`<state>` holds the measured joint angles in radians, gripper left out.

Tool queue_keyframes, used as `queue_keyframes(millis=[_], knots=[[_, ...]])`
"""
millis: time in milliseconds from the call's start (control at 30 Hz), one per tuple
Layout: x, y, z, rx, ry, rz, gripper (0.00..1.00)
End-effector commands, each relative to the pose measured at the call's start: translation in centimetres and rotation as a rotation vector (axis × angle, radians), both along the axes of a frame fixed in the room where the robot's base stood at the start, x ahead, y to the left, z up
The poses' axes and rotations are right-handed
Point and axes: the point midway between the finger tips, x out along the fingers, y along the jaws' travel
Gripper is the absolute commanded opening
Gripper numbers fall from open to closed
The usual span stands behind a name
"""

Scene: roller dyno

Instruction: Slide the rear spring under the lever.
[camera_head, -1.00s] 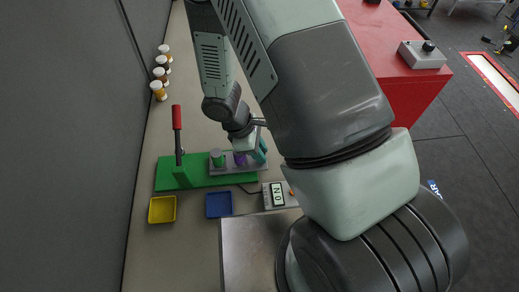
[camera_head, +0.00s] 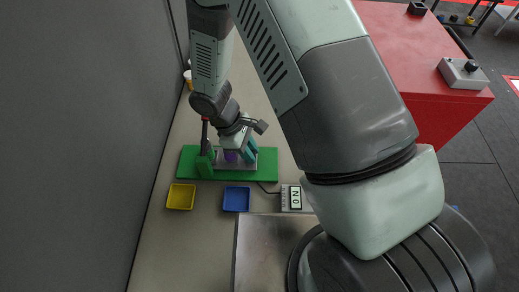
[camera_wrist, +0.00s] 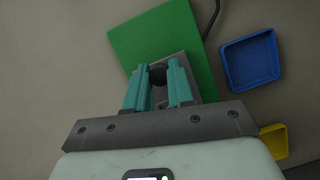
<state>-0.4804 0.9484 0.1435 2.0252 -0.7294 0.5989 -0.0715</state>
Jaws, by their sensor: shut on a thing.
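A grey sliding plate (camera_head: 235,166) lies on the green base (camera_head: 268,163), with its left end close to the lever's green bracket (camera_head: 205,164). A purple spring (camera_head: 231,156) stands on the plate; the green spring is not clearly visible. The lever's red handle (camera_head: 205,118) is upright and mostly hidden behind my arm. My gripper (camera_head: 250,151) is at the plate's right part. In the wrist view, its teal fingers (camera_wrist: 160,75) are closed around a dark round-topped knob (camera_wrist: 158,74) on the plate. I cannot tell which spring is the rear one.
A yellow tray (camera_head: 181,197) and a blue tray (camera_head: 236,199) stand in front of the base. A readout (camera_head: 292,198) showing 0 N, with a cable, sits right of them. A red cabinet (camera_head: 440,110) is at the right. A dark wall borders the table's left.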

Motion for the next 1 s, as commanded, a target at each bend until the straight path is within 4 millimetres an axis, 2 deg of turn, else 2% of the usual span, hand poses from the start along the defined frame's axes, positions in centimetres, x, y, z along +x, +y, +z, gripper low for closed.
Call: queue_keyframes(millis=[167,200,333,700,833,1000], knots=[[0.1,0.1,0.0,0.003,-0.003,0.000,0.00],[0.1,0.1,0.0,0.003,-0.003,0.000,0.29],[0.1,0.0,0.0,0.003,-0.002,-0.001,0.48],[0.1,0.2,0.5,0.002,-0.002,-0.001,0.48],[0.3,0.9,2.2,0.003,-0.005,-0.003,0.48],[0.7,2.2,5.6,0.006,-0.006,-0.001,0.48]])
